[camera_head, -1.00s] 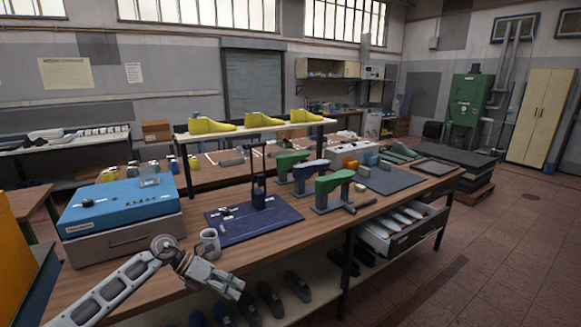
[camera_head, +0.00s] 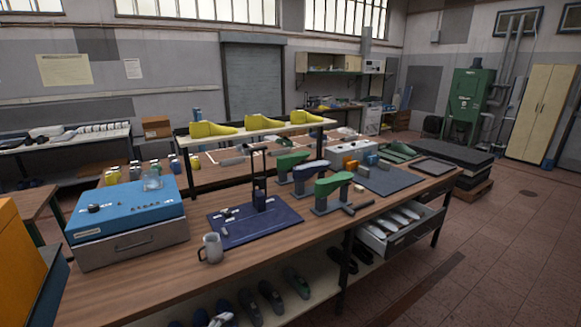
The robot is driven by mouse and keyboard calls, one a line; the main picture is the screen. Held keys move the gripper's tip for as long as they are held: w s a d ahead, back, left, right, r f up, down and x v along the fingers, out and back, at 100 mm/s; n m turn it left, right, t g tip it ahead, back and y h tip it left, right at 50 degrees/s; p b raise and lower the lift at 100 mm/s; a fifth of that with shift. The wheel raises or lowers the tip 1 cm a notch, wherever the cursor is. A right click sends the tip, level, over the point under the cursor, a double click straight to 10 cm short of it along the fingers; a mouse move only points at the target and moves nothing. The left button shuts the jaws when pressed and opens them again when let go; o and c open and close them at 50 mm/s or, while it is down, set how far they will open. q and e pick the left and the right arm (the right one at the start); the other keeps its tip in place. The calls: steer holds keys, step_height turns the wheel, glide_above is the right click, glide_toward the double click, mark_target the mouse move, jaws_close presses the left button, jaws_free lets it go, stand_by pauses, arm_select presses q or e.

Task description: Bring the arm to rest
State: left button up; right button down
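Only a small pale grey piece of my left gripper (camera_head: 222,317) seems to show at the bottom edge of the head view, below the bench's front edge. Its fingers are too cut off to tell open from shut. My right gripper is not in view. A grey mug (camera_head: 211,248) stands upright on the wooden bench (camera_head: 150,275), apart from the gripper. Green and blue shoe lasts, including a green one (camera_head: 333,184), stand on holders on the bench.
A blue machine (camera_head: 125,208) stands at the bench's left end. A dark blue mat (camera_head: 255,221) lies mid-bench. An open drawer (camera_head: 400,235) juts out at the right front. Several dark shoes lie on the shelf below. The bench front around the mug is clear.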

arm_select(q)
steer(key=s+a+f+n+g+y+p, duration=0.1)
steer(key=s+a+f+n+y, duration=0.1)
steer(key=s+f+n, duration=0.4)
steer(key=s+a+f+n+g+y+p, duration=0.1)
steer(key=s+a+f+g+y, duration=0.15)
steer(key=s+f, duration=0.7)
steer(key=s+a+f+n+g+y+p, duration=0.1)
steer(key=s+a+f+n+y, duration=0.2)
steer(key=s+f, duration=0.5)
steer(key=s+d+f+n+g, duration=0.1)
steer(key=s+f+n+g, duration=0.1)
steer(key=s, duration=0.8)
steer(key=s+d+f+n+g+p, duration=0.1)
steer(key=s+f+n+g, duration=0.1)
steer(key=s, duration=0.9)
steer(key=s+d+f+n+g+p, duration=0.1)
steer(key=s+d+f+n+g, duration=0.1)
steer(key=s, duration=0.8)
steer(key=shift+s+f+n+g+y, duration=0.15)
steer(key=shift+s+n+g+y, duration=0.2)
steer(key=shift+g+y, duration=0.1)
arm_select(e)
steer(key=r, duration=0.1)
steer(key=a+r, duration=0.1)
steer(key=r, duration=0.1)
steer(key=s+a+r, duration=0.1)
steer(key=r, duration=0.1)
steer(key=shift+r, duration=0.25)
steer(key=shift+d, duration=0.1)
